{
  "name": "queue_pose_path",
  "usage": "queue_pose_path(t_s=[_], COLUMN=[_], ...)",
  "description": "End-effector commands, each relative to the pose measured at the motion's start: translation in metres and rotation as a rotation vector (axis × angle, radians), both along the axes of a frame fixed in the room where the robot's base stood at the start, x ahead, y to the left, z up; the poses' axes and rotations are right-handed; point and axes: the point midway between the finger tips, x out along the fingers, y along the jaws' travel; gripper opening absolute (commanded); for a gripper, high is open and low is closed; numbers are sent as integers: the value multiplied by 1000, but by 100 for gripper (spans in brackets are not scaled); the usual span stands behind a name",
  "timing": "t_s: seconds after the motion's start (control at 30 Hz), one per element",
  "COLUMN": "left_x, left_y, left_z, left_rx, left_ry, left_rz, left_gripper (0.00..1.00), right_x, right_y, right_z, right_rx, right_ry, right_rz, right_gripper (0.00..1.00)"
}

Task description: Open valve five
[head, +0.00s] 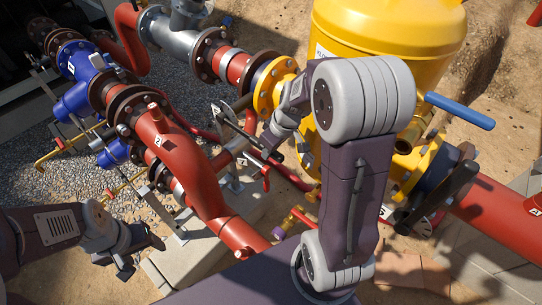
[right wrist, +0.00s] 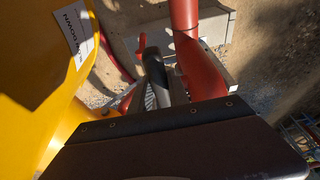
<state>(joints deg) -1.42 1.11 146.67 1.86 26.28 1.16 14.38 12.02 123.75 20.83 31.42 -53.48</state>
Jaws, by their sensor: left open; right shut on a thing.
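My right gripper (head: 272,146) is on a black valve lever (head: 244,138) between the red pipes and the yellow tank. The lever slants from upper left down to the right. I cannot read a number five on any tag, so I cannot confirm which valve this is. My left gripper (head: 125,264) is open and empty at the lower left, above the ground and apart from the pipes.
The yellow tank (head: 390,30) stands right behind my right arm. A thick red pipe (head: 190,165) runs between my arms. A small red lever (head: 266,178) hangs below the black one. A blue lever (head: 460,110) and another black lever (head: 440,195) are at right.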

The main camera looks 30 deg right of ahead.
Motion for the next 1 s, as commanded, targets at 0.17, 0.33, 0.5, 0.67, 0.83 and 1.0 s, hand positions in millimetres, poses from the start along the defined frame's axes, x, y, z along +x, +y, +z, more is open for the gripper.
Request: queue_pose_path(t_s=[0.17,0.33,0.5,0.67,0.83,1.0], left_x=[0,0,0,0,0,0], left_y=[0,0,0,0,0,0], left_z=[-8,-7,-7,-7,-6,-3], left_rx=[0,0,0,0,0,0], left_ry=[0,0,0,0,0,0], left_rz=[0,0,0,0,0,0], left_gripper=[66,66,66,66,66,66], right_x=[0,-1,-1,-1,-1,-10], right_y=[0,0,0,0,-1,-5], right_z=[-3,-3,-3,-2,2,36], right_rx=[5,6,6,5,4,3], right_ry=[-17,-14,-13,-13,-16,-20], right_rz=[-1,0,0,0,0,-1], right_gripper=[0,0,44,44,44,44])
